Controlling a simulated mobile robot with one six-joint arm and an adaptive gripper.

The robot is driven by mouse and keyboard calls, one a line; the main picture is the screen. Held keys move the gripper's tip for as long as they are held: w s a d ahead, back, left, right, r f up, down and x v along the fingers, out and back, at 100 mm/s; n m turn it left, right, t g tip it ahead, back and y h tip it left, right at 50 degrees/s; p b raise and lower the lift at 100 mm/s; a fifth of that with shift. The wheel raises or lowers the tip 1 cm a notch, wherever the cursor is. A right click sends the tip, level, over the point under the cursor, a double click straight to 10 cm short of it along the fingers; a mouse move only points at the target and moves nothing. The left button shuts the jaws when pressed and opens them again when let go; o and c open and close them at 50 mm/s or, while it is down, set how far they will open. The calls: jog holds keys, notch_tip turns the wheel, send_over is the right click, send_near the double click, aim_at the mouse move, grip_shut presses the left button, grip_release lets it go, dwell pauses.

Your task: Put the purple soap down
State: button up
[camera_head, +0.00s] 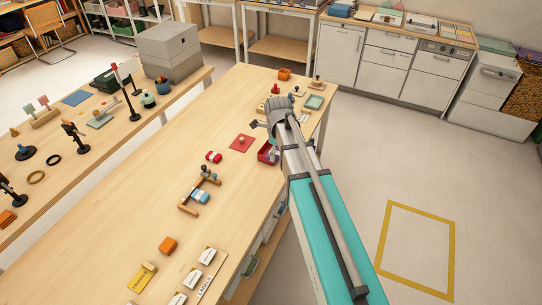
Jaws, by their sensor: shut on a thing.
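My arm reaches from the lower right over the right edge of the long wooden table (150,190). My gripper (262,126) is at its far end, small and partly hidden by my wrist, above the table between a red tray and a group of small props. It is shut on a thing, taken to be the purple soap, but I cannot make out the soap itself. The red tray (263,157) is just below the gripper in the picture, partly covered by my arm, and its contents are unclear.
A red mat (242,143) with a small knob-like thing lies left of the tray. A green tray (314,102) is beyond the wrist. A wooden rack (188,209), an orange block (168,245) and label cards (207,256) are nearer. The table's left middle is clear.

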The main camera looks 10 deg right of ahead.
jog(key=w+f+b, duration=0.2)
jog(key=w, duration=0.2)
jog(key=w+f+b, duration=0.3)
jog(key=w, duration=0.1)
jog(key=w+d+f+b, duration=0.1)
jog(key=w+f+b, duration=0.2)
jog(key=w, duration=0.1)
jog(key=shift+w+f+b, duration=0.5)
jog(key=shift+w, duration=0.05)
jog(key=shift+w+f+b, duration=0.5)
jog(key=shift+f+b, duration=0.2)
jog(key=shift+s+f+b, duration=0.1)
jog(key=shift+f+b, duration=1.2)
jog(key=shift+f, duration=0.05)
jog(key=shift+f, duration=0.15)
